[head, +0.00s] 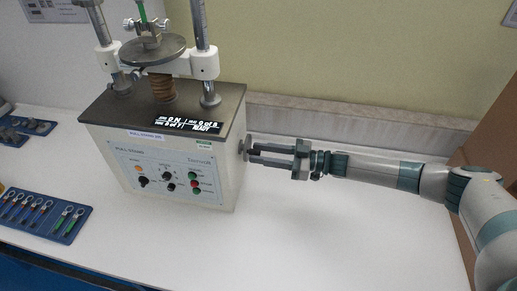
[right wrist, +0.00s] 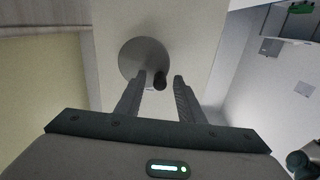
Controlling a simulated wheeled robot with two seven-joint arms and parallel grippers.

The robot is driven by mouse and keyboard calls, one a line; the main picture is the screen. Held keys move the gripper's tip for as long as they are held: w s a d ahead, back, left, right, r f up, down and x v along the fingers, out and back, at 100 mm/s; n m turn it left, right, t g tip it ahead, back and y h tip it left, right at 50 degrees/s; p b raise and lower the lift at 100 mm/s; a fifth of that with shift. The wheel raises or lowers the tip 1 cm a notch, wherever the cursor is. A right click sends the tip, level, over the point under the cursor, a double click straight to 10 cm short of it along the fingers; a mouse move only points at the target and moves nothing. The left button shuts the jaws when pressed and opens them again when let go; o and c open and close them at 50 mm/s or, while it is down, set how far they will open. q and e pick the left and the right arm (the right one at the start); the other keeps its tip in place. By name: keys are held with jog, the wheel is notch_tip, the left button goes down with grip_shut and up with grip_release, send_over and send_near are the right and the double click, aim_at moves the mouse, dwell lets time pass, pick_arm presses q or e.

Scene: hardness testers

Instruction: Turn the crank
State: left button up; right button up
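The crank (right wrist: 141,57) is a round grey disc with a dark handle knob (right wrist: 160,81) on the side of the tester (head: 182,150). In the head view the crank (head: 244,147) shows at the tester's right side, partly hidden by the fingertips. My right gripper (head: 254,153) reaches in from the right at the crank. In the right wrist view the right gripper (right wrist: 163,80) is open, with its fingers on either side of the knob and gaps visible beside it. My left gripper is not in view.
A blue tray (head: 68,239) with several small tools lies at the left on the white table (head: 300,235). Another dark tray (head: 36,128) lies behind it. A pale ledge (head: 330,122) runs behind my right arm, and a brown panel (head: 490,135) stands at the right. The table's front right is clear.

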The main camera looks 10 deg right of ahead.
jog(key=shift+w+a, duration=0.2)
jog(key=shift+a, duration=0.3)
jog(key=shift+c, duration=0.7)
grip_shut()
jog(key=shift+f+n+b, duration=0.2)
jog(key=shift+n+b, duration=0.1)
jog(key=shift+b, duration=0.05)
jog(key=shift+f+n+b, duration=0.1)
jog(key=shift+n+b, duration=0.3)
jog(key=shift+n, duration=0.1)
jog(key=shift+o, duration=0.7)
grip_release()
